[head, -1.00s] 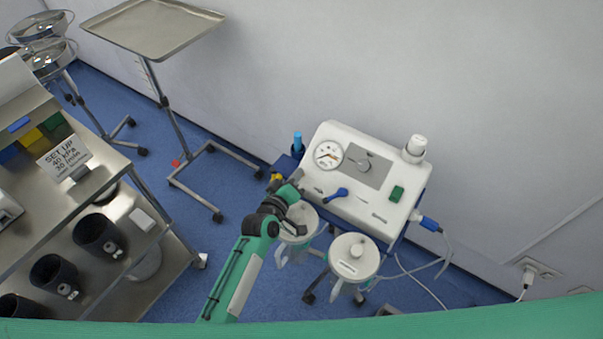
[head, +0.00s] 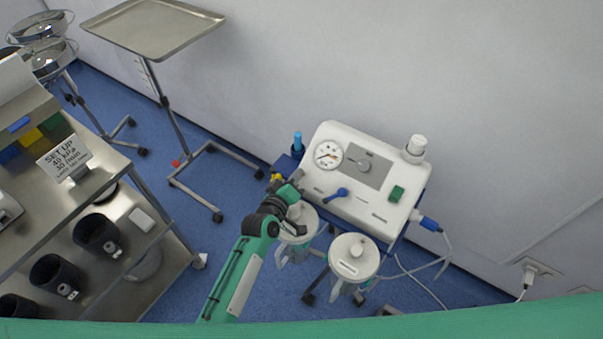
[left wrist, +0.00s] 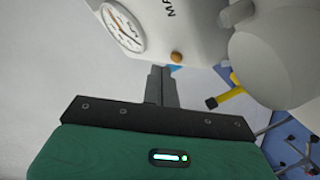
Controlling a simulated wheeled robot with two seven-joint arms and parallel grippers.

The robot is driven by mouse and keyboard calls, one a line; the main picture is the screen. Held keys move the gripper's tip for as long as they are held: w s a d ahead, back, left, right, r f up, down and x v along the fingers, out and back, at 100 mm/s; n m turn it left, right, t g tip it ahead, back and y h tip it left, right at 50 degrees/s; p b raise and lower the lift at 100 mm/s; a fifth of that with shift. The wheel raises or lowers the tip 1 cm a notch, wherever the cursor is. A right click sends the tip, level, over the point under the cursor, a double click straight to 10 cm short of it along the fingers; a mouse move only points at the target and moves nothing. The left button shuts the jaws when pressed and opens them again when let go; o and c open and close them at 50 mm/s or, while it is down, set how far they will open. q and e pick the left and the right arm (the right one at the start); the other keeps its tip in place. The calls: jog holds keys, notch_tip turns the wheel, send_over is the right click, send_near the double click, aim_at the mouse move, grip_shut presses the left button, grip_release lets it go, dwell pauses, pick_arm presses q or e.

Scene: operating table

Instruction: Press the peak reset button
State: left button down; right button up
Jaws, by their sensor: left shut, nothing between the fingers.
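The white suction unit (head: 372,205) stands against the wall, with a round dial gauge (head: 328,155) on its top panel. The gauge also shows in the left wrist view (left wrist: 123,27). A small orange-brown button (left wrist: 176,57) sits on the white casing near the gauge and some partly visible lettering. I cannot make out a label for it. My left gripper (head: 298,176) is at the unit's left edge. In the left wrist view its fingers (left wrist: 161,72) are shut and empty, with their tips just below and left of the button. I cannot tell whether they touch.
Two lidded jars (head: 354,257) hang at the unit's front, one partly behind my left arm. A blue lever (head: 336,194) and green switch (head: 397,194) are on the panel. A steel trolley (head: 130,265) stands left, a tray stand (head: 153,28) behind.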

pick_arm(q)
jog(key=shift+f, duration=0.1)
jog(key=shift+w+d+f, duration=0.15)
jog(key=shift+w+f, duration=0.05)
jog(key=shift+f, duration=0.05)
jog(key=shift+w+d+f+b, duration=0.15)
jog(key=shift+f+b, duration=0.15)
jog(key=shift+b, duration=0.15)
dwell(0.6)
jog(key=shift+r, duration=0.1)
jog(key=shift+s+a+r+p, duration=0.35)
jog(key=shift+r+p, duration=0.25)
jog(key=shift+p, duration=0.25)
jog(key=r+p, duration=0.1)
jog(key=s+a+r+p, duration=0.1)
jog(key=p, duration=0.1)
jog(key=s+r+p, duration=0.1)
jog(key=r, duration=0.1)
jog(key=shift+s+a+p, duration=0.2)
jog(key=shift+a+p, duration=0.1)
jog(key=shift+p, duration=0.1)
